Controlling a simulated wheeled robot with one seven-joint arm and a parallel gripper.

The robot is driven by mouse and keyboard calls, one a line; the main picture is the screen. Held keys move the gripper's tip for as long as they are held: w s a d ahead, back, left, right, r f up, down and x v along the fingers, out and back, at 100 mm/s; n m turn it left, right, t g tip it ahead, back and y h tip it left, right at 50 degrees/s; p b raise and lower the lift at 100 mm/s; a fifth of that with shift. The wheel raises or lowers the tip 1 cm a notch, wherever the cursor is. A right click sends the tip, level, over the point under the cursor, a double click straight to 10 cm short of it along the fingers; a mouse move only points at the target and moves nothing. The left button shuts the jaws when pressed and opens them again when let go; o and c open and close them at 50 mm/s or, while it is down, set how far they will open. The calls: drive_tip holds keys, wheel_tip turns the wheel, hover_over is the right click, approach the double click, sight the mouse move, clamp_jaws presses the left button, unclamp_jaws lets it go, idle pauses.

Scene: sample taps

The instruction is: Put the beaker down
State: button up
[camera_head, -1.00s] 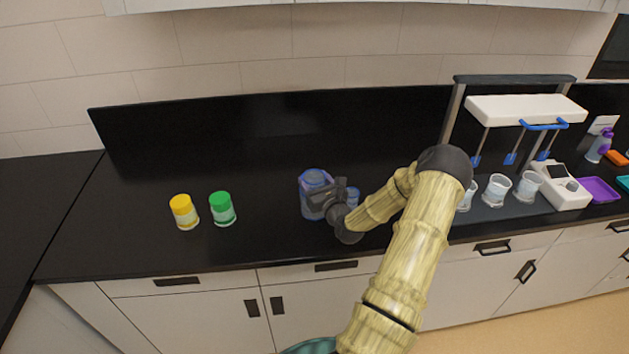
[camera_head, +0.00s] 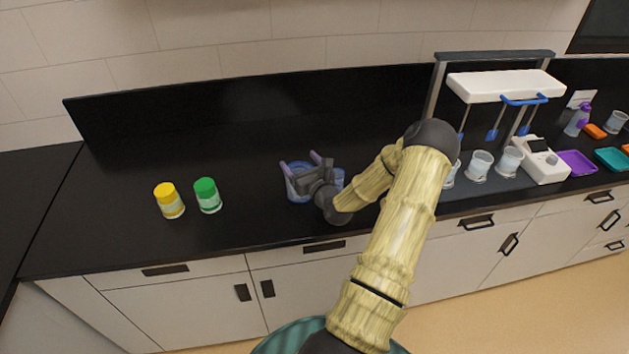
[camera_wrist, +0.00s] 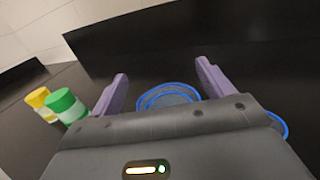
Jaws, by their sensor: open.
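A clear, blue-tinted beaker (camera_head: 292,189) stands upright on the black counter in the head view, partly hidden behind my gripper (camera_head: 299,162). In the wrist view its blue rim (camera_wrist: 168,97) shows between and below the two purple fingertips of my gripper (camera_wrist: 161,72). The fingers are spread wide and hold nothing; they show above the beaker's rim. A second blue-rimmed vessel (camera_head: 339,178) stands just right of the beaker, mostly hidden by my wrist; part of its rim also shows in the wrist view (camera_wrist: 279,124).
A yellow-capped jar (camera_head: 169,201) and a green-capped jar (camera_head: 207,195) stand to the left, with bare counter between them and the beaker. On the right are a white stirrer rack (camera_head: 505,85), several cups, a white device (camera_head: 540,160) and a purple tray (camera_head: 577,163).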

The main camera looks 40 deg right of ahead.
drive_tip(key=b+v, duration=0.2)
drive_tip(key=v, duration=0.8)
drive_tip(key=shift+s+b, duration=0.35)
drive_tip(key=shift+s, duration=0.05)
drive_tip(key=w+a+f+n+g+y, duration=0.1)
drive_tip(key=a+n+g, duration=0.1)
drive_tip(key=a+n, duration=0.3)
drive_tip(key=w+a+f+n+g+y, duration=0.1)
drive_tip(key=a+f+n+g+y, duration=0.1)
drive_tip(key=n, duration=0.5)
drive_tip(key=w+a+f+n+g+y, duration=0.1)
drive_tip(key=a+n+g, duration=0.3)
drive_tip(key=a+n, duration=0.3)
drive_tip(key=shift+w+a+f+y, duration=0.2)
drive_tip(key=shift+a+f+y, duration=0.1)
drive_tip(key=shift+y, duration=0.1)
drive_tip(key=s+a+r+n+g, duration=0.3)
drive_tip(key=s+a+n, duration=0.3)
drive_tip(key=a+n, duration=0.2)
drive_tip(key=s+a+r+n+g, duration=0.3)
drive_tip(key=s+a+r+n, duration=0.2)
drive_tip(key=a+n, duration=0.3)
drive_tip(key=r+n, duration=0.1)
drive_tip(key=n, duration=0.2)
drive_tip(key=shift+s+a+n+g, duration=0.25)
drive_tip(key=shift+s+n+g, duration=0.1)
drive_tip(key=shift+n+g, duration=0.05)
drive_tip(key=shift+w+r, duration=0.1)
drive_tip(key=shift+r, duration=0.05)
